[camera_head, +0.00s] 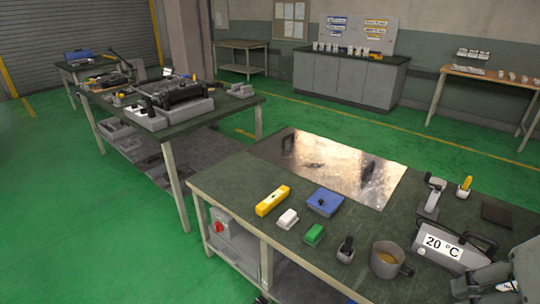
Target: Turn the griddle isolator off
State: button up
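A grey isolator box with a red rotary knob (219,227) is mounted on the left end of the near bench, below the worktop. The knob's exact setting is too small to read. A shiny metal griddle plate (330,165) lies at the back of the same worktop. My arm comes in at the lower right corner, and what seems to be my gripper (466,290) is partly cut off by the bottom edge. It is far to the right of the isolator, and its fingers are not clear enough to tell open from shut.
The near worktop (222,184) holds a yellow block (272,200), a blue box (325,202), white and green blocks, a mug (387,261) and a device reading 20 °C (452,250). Another bench (185,118) stands behind at left. Green floor is clear left of the isolator.

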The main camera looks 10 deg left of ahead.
aim_at(218, 227)
jog(key=u, duration=1.05)
jog(key=k+l, duration=0.15)
jog(key=k, duration=0.15)
jog(key=i+j+z, duration=0.35)
jog(key=i, duration=0.3)
jog(key=i+j+z, duration=0.3)
jog(key=i+j, duration=0.3)
jog(key=j, duration=0.1)
